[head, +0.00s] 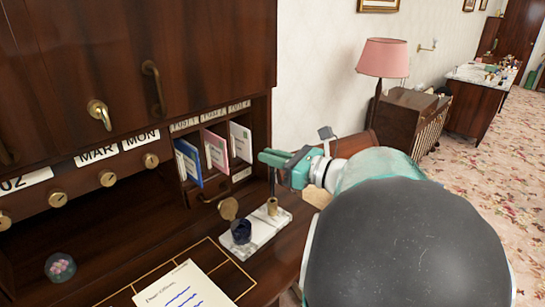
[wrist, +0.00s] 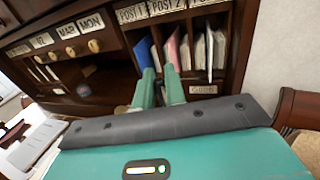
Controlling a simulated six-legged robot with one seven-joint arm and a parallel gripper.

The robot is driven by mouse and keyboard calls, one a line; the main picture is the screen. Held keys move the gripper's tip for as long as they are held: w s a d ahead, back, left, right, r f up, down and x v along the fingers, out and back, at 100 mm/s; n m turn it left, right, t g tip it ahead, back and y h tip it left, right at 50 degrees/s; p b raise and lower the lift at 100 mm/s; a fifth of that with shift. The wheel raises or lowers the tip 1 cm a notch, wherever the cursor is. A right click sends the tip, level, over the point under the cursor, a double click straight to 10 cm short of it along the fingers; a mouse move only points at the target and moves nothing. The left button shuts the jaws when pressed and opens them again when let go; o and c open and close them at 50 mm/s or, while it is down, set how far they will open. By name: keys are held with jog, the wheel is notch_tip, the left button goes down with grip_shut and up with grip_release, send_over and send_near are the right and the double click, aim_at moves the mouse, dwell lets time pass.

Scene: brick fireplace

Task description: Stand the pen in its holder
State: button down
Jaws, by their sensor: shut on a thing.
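My gripper (head: 268,158) is above the right end of the desk set, with its fingers pointing left, and is shut on the pen (head: 273,182). The pen is a thin dark upright line below the fingers. Its lower end meets or stands just above the short brass holder (head: 272,206) on a white stone base (head: 277,221). I cannot tell whether the tip is inside the holder.
A dark inkwell (head: 241,231) with a round brass lid (head: 228,208) stands left of the holder. Letter slots with a blue folder (head: 188,163) and a pink card (head: 215,152) are behind. A written sheet (head: 185,288) and a glass paperweight (head: 60,267) lie on the desk.

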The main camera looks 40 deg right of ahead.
aim_at(274, 182)
jog(key=shift+f, duration=2.55)
jog(key=c, duration=1.4)
grip_release()
jog(key=shift+o, duration=0.2)
jog(key=shift+s, duration=0.1)
jog(key=v, duration=1.3)
jog(key=shift+s, duration=0.3)
